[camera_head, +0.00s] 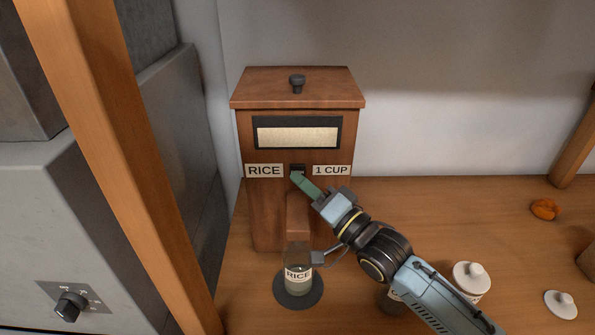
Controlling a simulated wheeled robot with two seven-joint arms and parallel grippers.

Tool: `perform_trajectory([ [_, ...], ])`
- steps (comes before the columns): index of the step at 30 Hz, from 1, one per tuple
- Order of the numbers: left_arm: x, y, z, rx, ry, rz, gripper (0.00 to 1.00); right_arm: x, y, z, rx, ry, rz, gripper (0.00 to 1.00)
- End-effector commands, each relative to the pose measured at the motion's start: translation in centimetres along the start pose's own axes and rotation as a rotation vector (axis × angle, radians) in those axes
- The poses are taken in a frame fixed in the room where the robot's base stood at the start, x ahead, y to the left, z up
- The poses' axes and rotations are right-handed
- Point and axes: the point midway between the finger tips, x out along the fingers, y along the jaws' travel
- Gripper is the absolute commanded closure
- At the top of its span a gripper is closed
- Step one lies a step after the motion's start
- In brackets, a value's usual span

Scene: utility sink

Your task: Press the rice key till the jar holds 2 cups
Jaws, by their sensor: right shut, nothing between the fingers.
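The wooden rice dispenser (270,215) stands against the back wall, with a RICE label, a 1 CUP label and a window showing pale grain. The dark rice key (297,168) is between the two labels. My right gripper (296,177) is shut and empty, its green fingertips at the key's lower edge; I cannot tell whether they touch it. The glass jar (298,258) labelled RICE stands upright on a dark round pad (298,297) below the chute (297,215). Its fill level is unclear. My left gripper is out of view.
A white lidded jar (470,279), partly behind my right arm, and a white lid (561,304) are on the right of the counter. An orange item (545,208) lies farther back. A wooden post (120,150) and a grey unit with a knob (70,305) bound the left.

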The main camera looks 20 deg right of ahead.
Motion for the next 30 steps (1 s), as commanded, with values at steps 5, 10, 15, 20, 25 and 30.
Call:
perform_trajectory([
  [5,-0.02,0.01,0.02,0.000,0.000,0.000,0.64,0.12,0.09,-0.09,0.000,0.000,0.000,1.00],
  [10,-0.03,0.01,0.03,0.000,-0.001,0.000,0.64,0.26,0.20,-0.19,0.000,0.000,0.000,1.00],
  [15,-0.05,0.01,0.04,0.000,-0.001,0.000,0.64,0.41,0.32,-0.30,0.000,0.000,0.001,1.00],
  [20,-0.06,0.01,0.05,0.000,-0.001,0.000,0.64,0.53,0.39,-0.39,0.000,0.000,0.000,1.00],
  [25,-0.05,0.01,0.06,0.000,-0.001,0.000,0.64,0.52,0.38,-0.40,0.000,0.000,0.000,1.00],
  [30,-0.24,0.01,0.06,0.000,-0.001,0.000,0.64,0.38,0.26,-0.31,0.001,0.000,0.001,1.00],
])
